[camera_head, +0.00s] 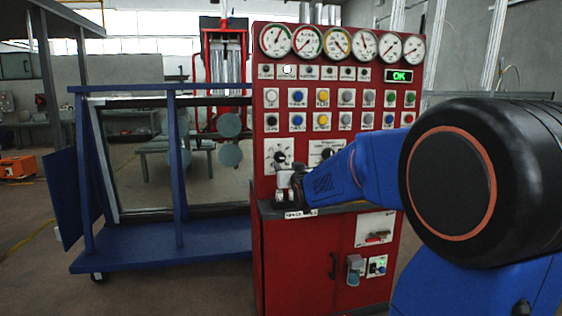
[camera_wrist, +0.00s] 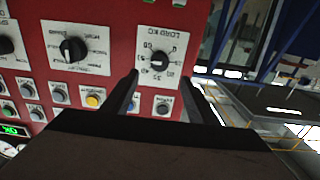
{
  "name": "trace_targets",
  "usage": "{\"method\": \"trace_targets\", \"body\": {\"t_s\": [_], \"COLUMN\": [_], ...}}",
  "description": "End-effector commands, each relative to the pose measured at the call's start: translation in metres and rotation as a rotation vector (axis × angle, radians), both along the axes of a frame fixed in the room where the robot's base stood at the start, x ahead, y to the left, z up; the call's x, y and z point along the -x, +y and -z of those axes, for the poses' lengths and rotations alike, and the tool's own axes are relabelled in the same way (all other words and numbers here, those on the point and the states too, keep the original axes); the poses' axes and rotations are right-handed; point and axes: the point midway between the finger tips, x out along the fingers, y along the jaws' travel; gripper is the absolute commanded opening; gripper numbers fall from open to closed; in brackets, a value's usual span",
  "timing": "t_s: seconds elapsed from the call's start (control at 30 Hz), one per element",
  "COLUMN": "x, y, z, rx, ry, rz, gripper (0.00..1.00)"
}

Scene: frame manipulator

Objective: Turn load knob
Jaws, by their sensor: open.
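The load knob (camera_head: 279,157) is a black dial on a white plate at the left of the red panel's lower face. In the wrist view, which is upside down, the load knob (camera_wrist: 160,56) shows its scale and label. My gripper (camera_head: 290,178) is just below and in front of the knob plate. In the wrist view my gripper (camera_wrist: 163,88) is open and empty, its two dark fingers apart on either side of the knob in the picture. The knob is beyond the fingertips; I see no contact.
A second black knob (camera_wrist: 73,49) sits beside the load knob. Rows of push buttons (camera_head: 322,97), several gauges (camera_head: 337,43) and a green OK display (camera_head: 399,76) are above. A ledge (camera_head: 338,207) juts out below. A blue frame cart (camera_head: 160,250) stands at left.

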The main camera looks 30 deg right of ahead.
Motion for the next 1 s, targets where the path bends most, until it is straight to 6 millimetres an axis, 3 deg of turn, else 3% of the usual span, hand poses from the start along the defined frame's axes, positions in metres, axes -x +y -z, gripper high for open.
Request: {"method": "trace_targets", "body": {"t_s": [0.6,1.0], "x": [-0.088,-0.105], "y": [-0.025,-0.03], "z": [0.0,0.0], "rx": [0.001,0.001], "ry": [0.0,0.0], "rz": [0.0,0.0], "gripper": [0.53,0.53]}}
